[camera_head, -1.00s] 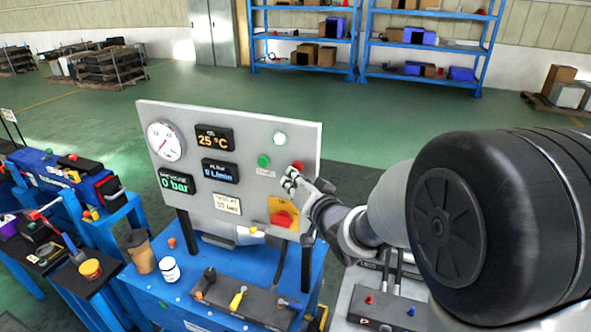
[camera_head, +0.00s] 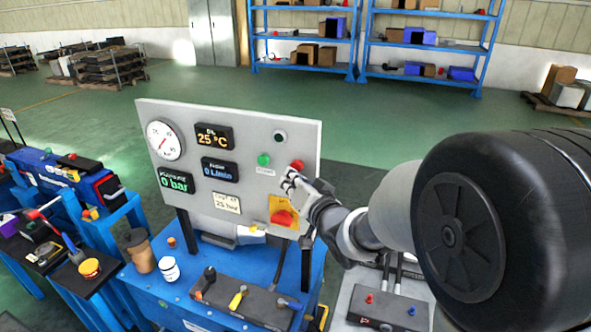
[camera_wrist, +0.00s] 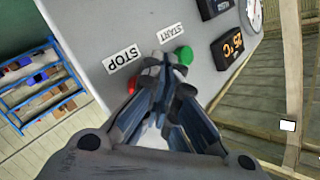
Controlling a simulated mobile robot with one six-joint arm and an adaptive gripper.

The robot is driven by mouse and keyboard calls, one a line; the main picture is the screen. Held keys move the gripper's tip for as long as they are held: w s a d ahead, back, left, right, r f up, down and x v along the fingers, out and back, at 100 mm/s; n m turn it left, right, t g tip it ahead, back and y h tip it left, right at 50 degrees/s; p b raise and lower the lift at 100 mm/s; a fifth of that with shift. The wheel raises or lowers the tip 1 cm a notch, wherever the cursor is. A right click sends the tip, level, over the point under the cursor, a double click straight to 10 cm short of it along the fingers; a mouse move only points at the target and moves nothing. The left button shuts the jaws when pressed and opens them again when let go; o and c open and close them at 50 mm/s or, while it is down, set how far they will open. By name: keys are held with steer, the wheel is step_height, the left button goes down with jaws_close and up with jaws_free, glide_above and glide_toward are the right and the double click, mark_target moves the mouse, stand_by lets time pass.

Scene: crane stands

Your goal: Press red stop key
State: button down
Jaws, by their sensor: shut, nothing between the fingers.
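The red stop key (camera_head: 297,165) is on the right side of the grey panel (camera_head: 306,135), right of the green start key (camera_head: 263,159). My gripper (camera_head: 289,181) is shut and empty, just below and in front of the red key. In the wrist view, the fingertips (camera_wrist: 165,62) point at the panel between the two keys. The red key (camera_wrist: 132,85) is partly hidden behind a finger, under the STOP label (camera_wrist: 123,60). The green key (camera_wrist: 184,56) is on the other side. I cannot tell whether a finger touches the red key. The round lamp (camera_head: 280,137) above them is dark.
A red switch on a yellow plate (camera_head: 283,213) sits right below my gripper. The blue bench (camera_head: 186,309) holds a brown cup (camera_head: 139,252), a white jar (camera_head: 169,270) and a dark lever box (camera_head: 245,303). A control box with red and blue knobs (camera_head: 389,308) stands at right.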

steer(key=shift+s+a, duration=0.1)
steer(key=shift+s, duration=0.15)
steer(key=s, duration=0.1)
steer(key=s+a+b, duration=0.1)
steer(key=s, duration=0.2)
steer(key=shift+s+a+b, duration=0.35)
steer(key=shift+b, duration=0.05)
stand_by(0.5)
